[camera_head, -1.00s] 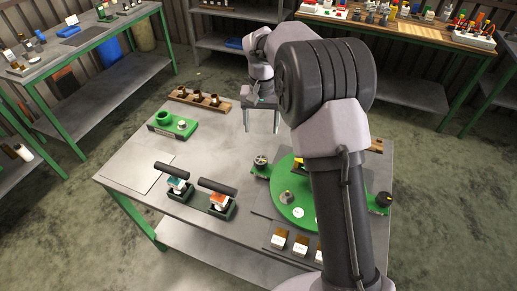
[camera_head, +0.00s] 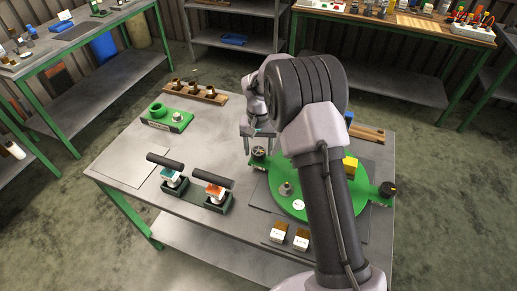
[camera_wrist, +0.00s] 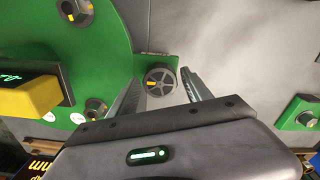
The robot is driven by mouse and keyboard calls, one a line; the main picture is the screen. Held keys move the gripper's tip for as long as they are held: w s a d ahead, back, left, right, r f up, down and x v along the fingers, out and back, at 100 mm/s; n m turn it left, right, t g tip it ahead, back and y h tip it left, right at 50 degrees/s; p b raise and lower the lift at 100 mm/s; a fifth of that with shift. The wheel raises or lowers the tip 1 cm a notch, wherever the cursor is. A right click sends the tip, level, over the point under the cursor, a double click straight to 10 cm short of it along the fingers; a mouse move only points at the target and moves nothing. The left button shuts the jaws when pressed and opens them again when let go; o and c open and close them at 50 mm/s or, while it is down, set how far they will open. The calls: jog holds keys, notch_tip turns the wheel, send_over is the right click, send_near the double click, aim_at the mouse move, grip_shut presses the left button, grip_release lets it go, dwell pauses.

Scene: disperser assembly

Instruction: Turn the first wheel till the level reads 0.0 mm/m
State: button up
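A round green plate (camera_head: 318,203) lies on the table, with a dark spoked wheel (camera_head: 259,153) on a tab at its left edge. The wheel also shows in the wrist view (camera_wrist: 160,81), with a yellow mark on its rim. My gripper (camera_head: 260,143) is open at this wheel. In the wrist view its fingers (camera_wrist: 159,84) stand on either side of the wheel, with gaps visible. A yellow level (camera_wrist: 28,98) with a lit green display sits on the plate, partly cut off; I cannot read its value. It also shows beside my arm (camera_head: 350,167).
Another dark wheel (camera_head: 387,189) is on the plate's right tab. A green block (camera_head: 168,117) and wooden rack (camera_head: 195,91) are farther back.

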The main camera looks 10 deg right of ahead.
jog(key=c, duration=1)
jog(key=shift+c, duration=0.2)
jog(key=shift+r+n+p, duration=0.1)
jog(key=shift+n+p, duration=0.25)
jog(key=shift+n, duration=0.05)
jog(key=n+p, duration=0.2)
jog(key=n, duration=0.1)
jog(key=n+p, duration=0.2)
jog(key=n, duration=0.3)
jog(key=shift+d+n+p, duration=0.1)
jog(key=shift+n+p, duration=0.25)
jog(key=shift+n, duration=0.05)
jog(key=o, duration=1.4)
